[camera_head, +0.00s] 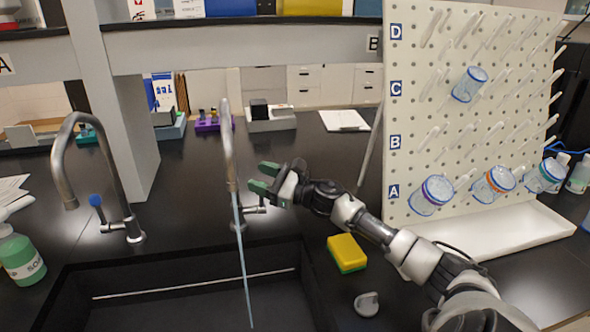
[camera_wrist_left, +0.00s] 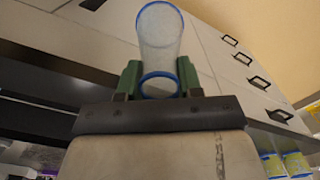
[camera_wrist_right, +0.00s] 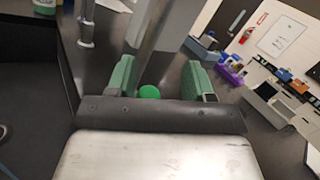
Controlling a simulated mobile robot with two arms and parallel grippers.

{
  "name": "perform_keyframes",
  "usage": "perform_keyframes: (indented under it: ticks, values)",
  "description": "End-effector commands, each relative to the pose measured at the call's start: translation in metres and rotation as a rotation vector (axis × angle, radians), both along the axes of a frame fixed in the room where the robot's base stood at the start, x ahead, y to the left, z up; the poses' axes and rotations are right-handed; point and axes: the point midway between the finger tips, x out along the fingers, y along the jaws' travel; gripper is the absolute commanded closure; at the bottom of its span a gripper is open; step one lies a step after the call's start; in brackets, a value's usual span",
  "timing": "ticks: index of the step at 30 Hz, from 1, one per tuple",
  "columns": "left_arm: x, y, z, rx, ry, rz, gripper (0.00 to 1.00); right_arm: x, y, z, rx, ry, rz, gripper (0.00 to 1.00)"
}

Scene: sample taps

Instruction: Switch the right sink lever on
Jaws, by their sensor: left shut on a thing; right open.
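The right tap (camera_head: 228,140) has a tall curved metal spout. A thin blue stream of water (camera_head: 241,250) runs from it into the sink (camera_head: 190,280). My right gripper (camera_head: 264,178) is open just right of this tap, by its lever; the lever end is mostly hidden by the gripper in the head view. In the right wrist view, a green knob (camera_wrist_right: 149,92) shows between the open fingers, in front of the metal spout (camera_wrist_right: 165,40). My left gripper (camera_wrist_left: 159,84) is shut on a clear beaker with blue rims (camera_wrist_left: 160,35); it is outside the head view.
The left tap (camera_head: 75,135) has a blue-ended lever (camera_head: 96,201) and no visible stream. A soap bottle (camera_head: 20,258) stands at left. A yellow-green sponge (camera_head: 347,253) lies right of the sink. A white pegboard (camera_head: 400,160) holds several beakers at right.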

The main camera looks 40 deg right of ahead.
Motion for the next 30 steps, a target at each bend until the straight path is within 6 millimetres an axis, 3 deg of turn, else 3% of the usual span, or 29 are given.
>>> perform_keyframes:
  ticks: [6,15,30]
  values:
    - [0.0,0.0,-0.013,0.0,0.0,0.0,0.99,-0.037,-0.017,0.02,-0.005,0.003,0.0,0.48]
    - [0.0,0.0,-0.019,0.0,0.0,0.0,0.99,-0.072,-0.033,0.046,-0.001,0.001,0.001,0.48]
    - [0.0,0.0,-0.02,0.0,0.0,0.0,0.99,-0.084,-0.039,0.056,0.001,-0.002,0.001,0.48]
